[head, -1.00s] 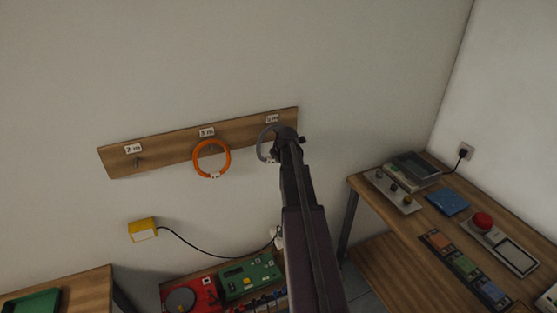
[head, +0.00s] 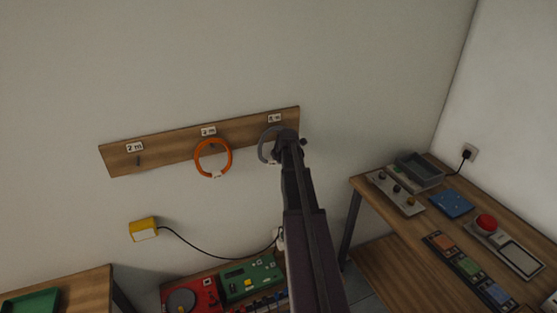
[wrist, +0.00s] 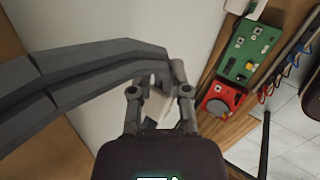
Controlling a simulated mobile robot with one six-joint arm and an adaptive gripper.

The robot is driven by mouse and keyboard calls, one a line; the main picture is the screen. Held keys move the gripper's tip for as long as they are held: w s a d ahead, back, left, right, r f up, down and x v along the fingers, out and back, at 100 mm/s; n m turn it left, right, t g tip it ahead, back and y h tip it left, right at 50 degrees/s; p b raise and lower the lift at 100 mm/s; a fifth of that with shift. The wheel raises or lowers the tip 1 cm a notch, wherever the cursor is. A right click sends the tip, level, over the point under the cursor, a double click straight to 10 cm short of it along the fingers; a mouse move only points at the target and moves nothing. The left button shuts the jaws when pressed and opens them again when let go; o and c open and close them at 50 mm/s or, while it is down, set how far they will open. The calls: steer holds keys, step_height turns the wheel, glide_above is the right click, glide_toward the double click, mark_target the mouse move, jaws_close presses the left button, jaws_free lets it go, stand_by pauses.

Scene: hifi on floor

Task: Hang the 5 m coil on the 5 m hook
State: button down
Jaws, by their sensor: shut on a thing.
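A grey coil (head: 263,147) is at the right end of the wooden hook board (head: 180,153), in front of the wall. My gripper (head: 286,142) is shut on its right side. In the wrist view the coil (wrist: 80,75) sweeps in from the left to my gripper (wrist: 160,95), with a pale tag between the fingers. The right hook is hidden behind coil and gripper, so I cannot tell whether the coil is around it. The label above it (head: 274,118) is too blurred to read surely.
An orange coil (head: 198,165) hangs at the middle hook; the left hook (head: 138,161) is bare. A yellow box (head: 143,229) with a black cable is on the wall below. A green board (head: 252,277) and a red device (head: 193,296) lie low down. A bench (head: 400,225) stands at right.

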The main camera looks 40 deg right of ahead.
steer(key=c, duration=0.5)
jaws_free()
steer(key=shift+f, duration=0.1)
steer(key=shift+s+r+p, duration=0.15)
steer(key=shift+r+p, duration=0.35)
steer(key=shift+r, duration=0.05)
steer(key=shift+s+a+r+p, duration=0.15)
steer(key=shift+s+r+p, duration=0.1)
steer(key=shift+p, duration=0.05)
steer(key=s+a+r+p, duration=0.1)
steer(key=s+a, duration=0.2)
steer(key=s, duration=0.8)
steer(key=shift+w+a+f+n+b, duration=0.55)
steer(key=shift+a+f+b, duration=0.65)
steer(key=shift+a, duration=3.2)
steer(key=shift+w+a+f+n+b, duration=0.25)
steer(key=shift+w+a+f+b, duration=0.7)
steer(key=shift+a, duration=3.5)
steer(key=shift+w+a+f+n+b, duration=0.4)
steer(key=shift+a+f+b, duration=1.05)
steer(key=shift+a, duration=2.95)
